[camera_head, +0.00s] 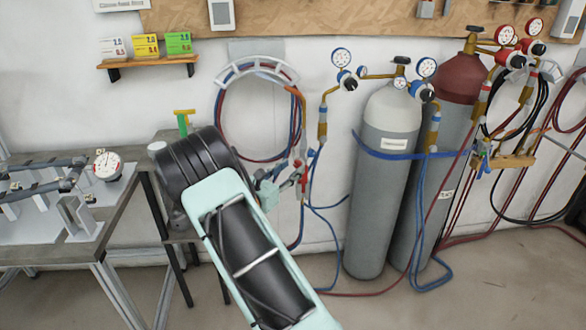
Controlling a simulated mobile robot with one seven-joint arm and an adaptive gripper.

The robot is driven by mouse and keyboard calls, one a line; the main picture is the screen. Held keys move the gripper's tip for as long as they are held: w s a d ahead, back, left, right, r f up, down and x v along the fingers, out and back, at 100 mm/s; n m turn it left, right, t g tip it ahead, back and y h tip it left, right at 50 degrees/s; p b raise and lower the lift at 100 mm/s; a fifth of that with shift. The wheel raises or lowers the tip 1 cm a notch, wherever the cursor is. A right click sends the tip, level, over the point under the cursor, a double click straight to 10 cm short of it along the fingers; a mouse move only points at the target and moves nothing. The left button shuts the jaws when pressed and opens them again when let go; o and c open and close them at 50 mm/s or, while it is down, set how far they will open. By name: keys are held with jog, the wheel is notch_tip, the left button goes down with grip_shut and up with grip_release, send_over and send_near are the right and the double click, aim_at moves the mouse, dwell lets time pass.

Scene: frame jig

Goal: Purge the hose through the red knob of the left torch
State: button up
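The left torch (302,128) hangs upright by its bent copper-coloured tube, at the right side of a hose coil on the wall. Small red parts show at its lower end, and one looks like the red knob (298,164). Red and blue hoses run down from there. My gripper (286,184) is beside this lower end, small and partly hidden behind my arm. Its dark fingers overlap the torch's valve area in the picture. I cannot tell whether they touch the knob or are closed on it.
A coil of red and blue hose (219,112) hangs from a white wall holder (250,66). A grey cylinder (376,205) and a red-topped cylinder (459,82) stand to the right. A metal table (45,255) with a jig and dial gauge (107,165) is at left.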

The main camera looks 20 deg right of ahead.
jog(key=shift+x, duration=0.9)
jog(key=shift+c, duration=0.3)
grip_shut()
